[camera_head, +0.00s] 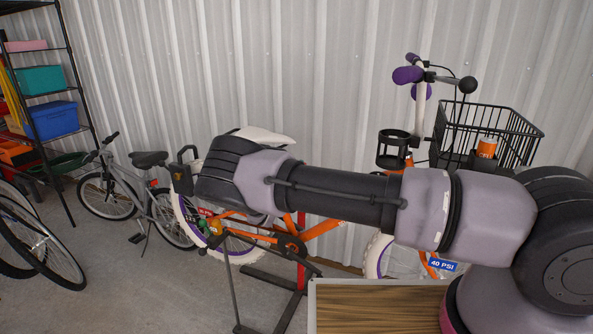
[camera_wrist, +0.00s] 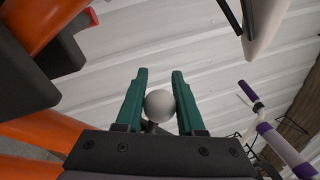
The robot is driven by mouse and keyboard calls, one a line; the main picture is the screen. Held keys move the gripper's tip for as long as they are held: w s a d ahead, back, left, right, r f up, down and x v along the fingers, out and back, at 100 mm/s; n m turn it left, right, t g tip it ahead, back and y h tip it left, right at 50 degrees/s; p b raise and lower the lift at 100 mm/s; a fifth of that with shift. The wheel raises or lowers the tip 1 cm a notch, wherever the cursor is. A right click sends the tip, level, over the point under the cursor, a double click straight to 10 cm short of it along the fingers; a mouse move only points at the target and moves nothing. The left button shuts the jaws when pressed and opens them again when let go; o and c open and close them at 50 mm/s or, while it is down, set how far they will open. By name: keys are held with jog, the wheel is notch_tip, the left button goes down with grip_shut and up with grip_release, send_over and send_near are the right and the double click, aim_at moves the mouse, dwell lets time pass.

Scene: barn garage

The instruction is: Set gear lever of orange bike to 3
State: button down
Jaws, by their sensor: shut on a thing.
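The orange bike (camera_head: 322,228) stands in front of the corrugated wall, with a white saddle, purple grips (camera_head: 408,75) and a black basket. My arm crosses in front of it from the right and hides much of its middle. In the wrist view my gripper (camera_wrist: 159,100) has its green fingers closed on either side of a round grey knob (camera_wrist: 159,106), which looks like the gear lever's end. Thick orange tubes (camera_wrist: 45,130) run along the left of that view. Any gear numbers are not visible, so the lever's setting cannot be read.
A grey bicycle (camera_head: 150,185) stands at the left, near a shelf with bins (camera_head: 52,120). A dark wheel (camera_head: 30,240) is at the left edge. A wooden surface (camera_head: 380,308) lies low in front. Black stand legs (camera_head: 280,290) are under the orange bike.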

jog(key=shift+a+f, duration=0.1)
jog(key=shift+f, duration=0.1)
jog(key=c, duration=0.5)
grip_release()
jog(key=v, duration=1)
jog(key=shift+s+a, duration=0.1)
jog(key=shift+s, duration=0.3)
